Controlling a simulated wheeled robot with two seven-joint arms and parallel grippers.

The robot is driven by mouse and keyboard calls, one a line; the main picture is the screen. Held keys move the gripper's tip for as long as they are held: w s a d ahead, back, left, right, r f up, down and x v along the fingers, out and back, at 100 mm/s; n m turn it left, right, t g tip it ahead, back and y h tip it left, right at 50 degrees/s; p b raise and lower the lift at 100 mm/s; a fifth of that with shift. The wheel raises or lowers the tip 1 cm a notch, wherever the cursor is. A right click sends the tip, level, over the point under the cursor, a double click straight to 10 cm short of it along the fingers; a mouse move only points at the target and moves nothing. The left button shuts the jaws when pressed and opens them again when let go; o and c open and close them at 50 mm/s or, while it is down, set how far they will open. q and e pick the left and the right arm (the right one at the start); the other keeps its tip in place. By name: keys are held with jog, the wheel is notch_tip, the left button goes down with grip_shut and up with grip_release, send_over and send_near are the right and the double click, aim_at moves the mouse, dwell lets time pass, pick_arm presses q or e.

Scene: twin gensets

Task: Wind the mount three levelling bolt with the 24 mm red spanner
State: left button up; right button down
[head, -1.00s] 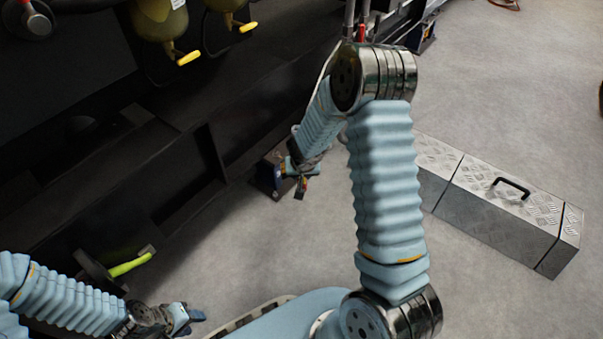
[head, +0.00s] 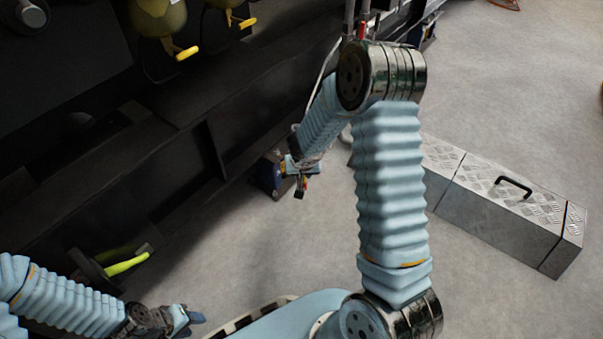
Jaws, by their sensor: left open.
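A blue mount (head: 267,180) stands on the floor at the foot of the black genset frame, in the middle of the head view. My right gripper (head: 301,187) is right beside it and small in the picture. A small patch of red shows at its fingers, but I cannot tell whether this is the red spanner or whether the jaws are shut on it. The levelling bolt is hidden behind the gripper and arm. My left gripper (head: 196,318) is open and empty at the bottom left, over the floor, away from the mount.
The black genset frame (head: 150,150) fills the left, with yellow-handled valves (head: 186,53) above. A yellow-green handle (head: 126,264) sticks out low at left. A silver chequer-plate toolbox (head: 480,198) stands on the floor at right.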

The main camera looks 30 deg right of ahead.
jog(key=shift+f, duration=0.15)
dwell(0.5)
jog(key=shift+f+b, duration=0.95)
jog(key=shift+b, duration=0.6)
jog(key=c, duration=1.4)
grip_release()
grip_shut()
